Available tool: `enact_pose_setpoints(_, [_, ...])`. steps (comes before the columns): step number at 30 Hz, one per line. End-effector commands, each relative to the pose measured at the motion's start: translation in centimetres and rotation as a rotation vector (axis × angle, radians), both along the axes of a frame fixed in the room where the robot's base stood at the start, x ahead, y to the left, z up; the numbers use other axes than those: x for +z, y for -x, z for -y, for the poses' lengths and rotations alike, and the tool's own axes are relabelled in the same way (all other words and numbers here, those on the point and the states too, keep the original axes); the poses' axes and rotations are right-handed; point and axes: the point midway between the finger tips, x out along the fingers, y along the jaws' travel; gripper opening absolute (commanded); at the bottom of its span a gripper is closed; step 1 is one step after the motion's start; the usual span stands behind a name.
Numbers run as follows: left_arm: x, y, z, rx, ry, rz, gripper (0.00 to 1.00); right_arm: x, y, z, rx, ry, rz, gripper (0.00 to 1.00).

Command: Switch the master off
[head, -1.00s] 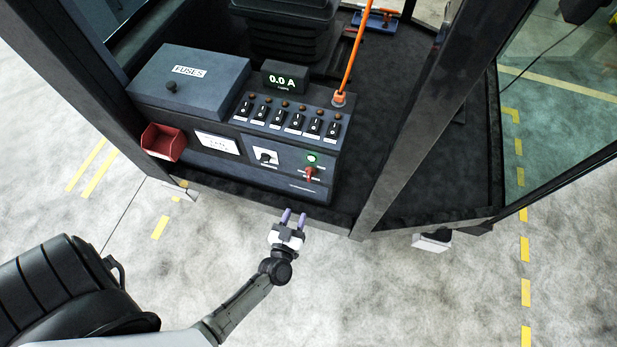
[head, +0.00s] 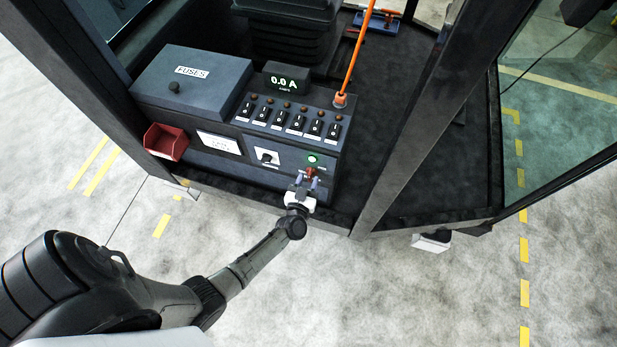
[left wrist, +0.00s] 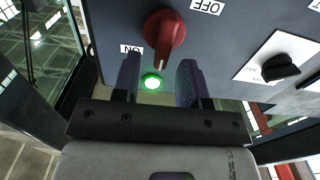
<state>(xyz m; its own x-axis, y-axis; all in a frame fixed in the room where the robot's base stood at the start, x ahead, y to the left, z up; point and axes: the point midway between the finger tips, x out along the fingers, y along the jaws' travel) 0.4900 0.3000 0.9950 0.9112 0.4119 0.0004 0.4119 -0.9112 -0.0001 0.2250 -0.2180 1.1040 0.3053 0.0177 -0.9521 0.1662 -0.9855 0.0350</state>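The red master switch (head: 311,171) is on the front of the dark control box, below a lit green lamp (head: 313,158). In the left wrist view the red knob (left wrist: 164,32) points towards the ON label (left wrist: 131,49); an OFF label (left wrist: 207,6) is on its other side. My left gripper (head: 306,182) is open just in front of the switch. In the left wrist view its two fingers (left wrist: 159,72) are apart, with the knob's end and the green lamp (left wrist: 152,82) showing between them. I cannot tell whether they touch the knob. My right gripper is not in view.
A black rotary selector (head: 267,157) is left of the master switch. Above are a row of toggle switches (head: 296,122), a display reading 0.0 A (head: 284,80) and an orange rod (head: 357,55). A red bin (head: 166,142) hangs at the left. A dark cab post (head: 420,130) stands right.

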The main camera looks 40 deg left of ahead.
Motion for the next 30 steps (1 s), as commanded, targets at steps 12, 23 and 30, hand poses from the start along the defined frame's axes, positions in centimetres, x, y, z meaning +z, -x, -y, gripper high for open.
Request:
enact_pose_setpoints(12, [0.01, -0.91, -0.47, 0.001, 0.000, 0.000, 0.39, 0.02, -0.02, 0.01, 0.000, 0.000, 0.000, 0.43])
enact_pose_setpoints(23, [0.01, -0.89, -0.45, 0.001, 0.001, 0.000, 0.14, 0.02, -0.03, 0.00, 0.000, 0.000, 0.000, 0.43])
enact_pose_setpoints(30, [0.01, -0.89, -0.44, 0.001, 0.000, 0.000, 0.00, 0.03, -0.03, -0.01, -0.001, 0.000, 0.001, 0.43])
